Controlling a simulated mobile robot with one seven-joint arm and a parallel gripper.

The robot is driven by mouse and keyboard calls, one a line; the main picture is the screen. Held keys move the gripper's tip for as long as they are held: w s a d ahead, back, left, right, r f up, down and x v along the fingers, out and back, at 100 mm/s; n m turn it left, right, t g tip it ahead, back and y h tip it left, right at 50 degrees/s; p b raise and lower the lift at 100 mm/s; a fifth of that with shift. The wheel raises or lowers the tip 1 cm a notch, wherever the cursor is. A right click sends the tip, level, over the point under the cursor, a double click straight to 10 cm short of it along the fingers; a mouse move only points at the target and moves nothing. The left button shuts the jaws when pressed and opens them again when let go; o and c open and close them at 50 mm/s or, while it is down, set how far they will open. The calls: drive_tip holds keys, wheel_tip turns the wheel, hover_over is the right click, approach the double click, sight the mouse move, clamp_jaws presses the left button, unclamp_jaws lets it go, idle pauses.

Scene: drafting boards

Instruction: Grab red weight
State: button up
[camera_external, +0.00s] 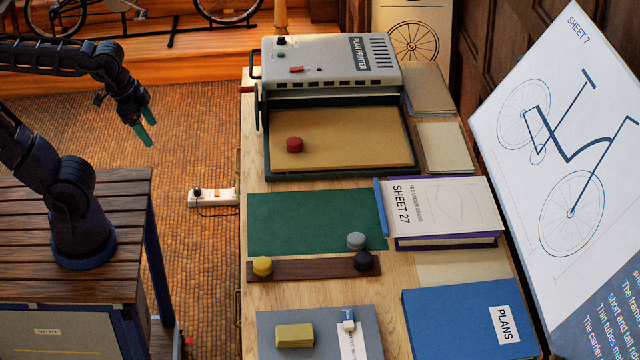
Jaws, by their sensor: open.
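The red weight (294,145) is a small dark-red round knob. It sits on the tan bed (350,135) of the plan printer (325,62), toward the left of the bed. My gripper (144,125) has green fingertips and hangs at the upper left, above the orange woven floor and well to the left of the red weight. It is open, and nothing shows between the fingers.
A yellow weight (262,266) and a black weight (364,261) are on a dark wood strip; a grey weight (356,241) is by the green mat's (300,222) corner. Books (455,310) lie right. The printer has a raised dark rim. A power strip (213,197) lies on the floor.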

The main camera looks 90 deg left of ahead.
sight(292, 140)
drive_tip(key=w+a+f+n+g+h, duration=0.1)
drive_tip(key=w+a+f+n+h, duration=0.1)
drive_tip(key=w+n, duration=0.45)
drive_tip(key=w+a+f+n+g+h, duration=0.1)
drive_tip(key=w+a+f+n+h, duration=0.15)
drive_tip(key=w, duration=0.65)
drive_tip(key=w+a+f+n+t+h, duration=0.3)
drive_tip(key=w+a+f+n, duration=0.45)
drive_tip(key=w+a, duration=0.4)
drive_tip(key=a+f+n+t+y, duration=0.1)
drive_tip(key=a+f+n, duration=0.4)
drive_tip(key=a, duration=0.5)
drive_tip(key=a+f+n+t+y, duration=0.1)
drive_tip(key=a+f+n+t, duration=0.3)
drive_tip(key=a+f, duration=0.5)
drive_tip(key=a+f+n+t+y, duration=0.2)
drive_tip(key=a+f+n, duration=0.5)
drive_tip(key=a, duration=0.6)
drive_tip(key=shift+w+f+n+t, duration=0.25)
drive_tip(key=shift+w+f+t, duration=0.1)
drive_tip(key=shift+f, duration=0.2)
drive_tip(key=shift+f+x, duration=0.2)
drive_tip(key=shift+x, duration=2.5)
drive_tip(key=shift+f+x, duration=0.2)
drive_tip(key=shift+x, duration=2.5)
drive_tip(key=shift+s+a, duration=0.1)
drive_tip(key=shift+s, duration=0.1)
drive_tip(key=c, duration=1.4)
